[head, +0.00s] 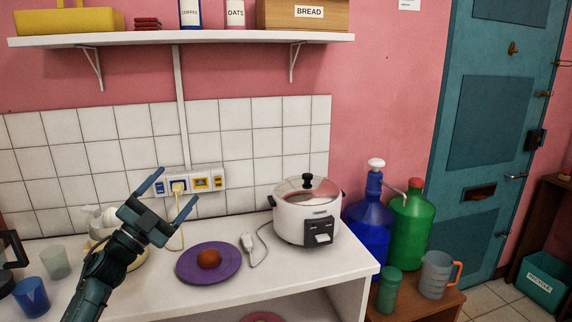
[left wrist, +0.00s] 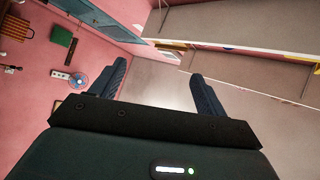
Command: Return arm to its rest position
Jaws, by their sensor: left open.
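My left gripper (head: 170,196) is raised above the white counter at the left of the head view. Its two fingers are spread apart with nothing between them. In front of the tiled wall it overlaps part of a small cream-coloured appliance. In the left wrist view the same open fingers (left wrist: 162,88) show, with empty air between them. My right gripper does not show in either view.
On the counter (head: 215,305) are a purple plate (head: 188,268) with a round brown item, a white rice cooker (head: 305,222), and cups (head: 55,262). A shelf (head: 190,40) runs above. Blue (head: 368,222) and green (head: 408,222) jugs stand right of the counter.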

